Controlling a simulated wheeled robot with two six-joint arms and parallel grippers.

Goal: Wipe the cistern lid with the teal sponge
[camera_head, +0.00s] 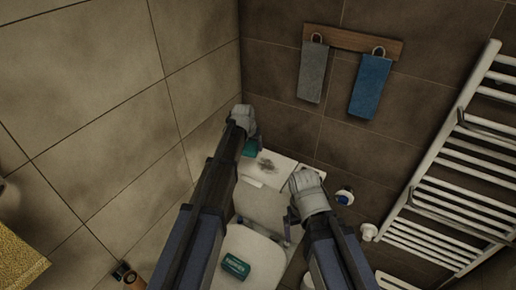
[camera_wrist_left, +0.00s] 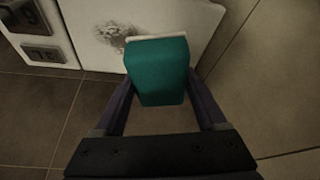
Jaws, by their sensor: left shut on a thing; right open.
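The cistern lid (camera_head: 278,165) is white, with a dark smudge (camera_head: 264,164) near its middle. The smudge also shows in the left wrist view (camera_wrist_left: 115,38). My left gripper (camera_head: 250,140) is shut on the teal sponge (camera_head: 250,149), at the lid's far-left side in the head view. In the left wrist view the teal sponge (camera_wrist_left: 158,75) sits between the two fingers and overlaps the lid's edge, beside the smudge. I cannot tell whether it touches the lid. My right gripper (camera_head: 304,190) is open at the lid's right; its fingertips are mostly hidden.
A teal box (camera_head: 236,266) with lettering lies on the closed toilet seat below the cistern. Grey (camera_head: 313,73) and blue (camera_head: 370,86) towels hang from a wooden rail. A white towel radiator (camera_head: 445,165) stands at the right. A tiled wall is close on the left.

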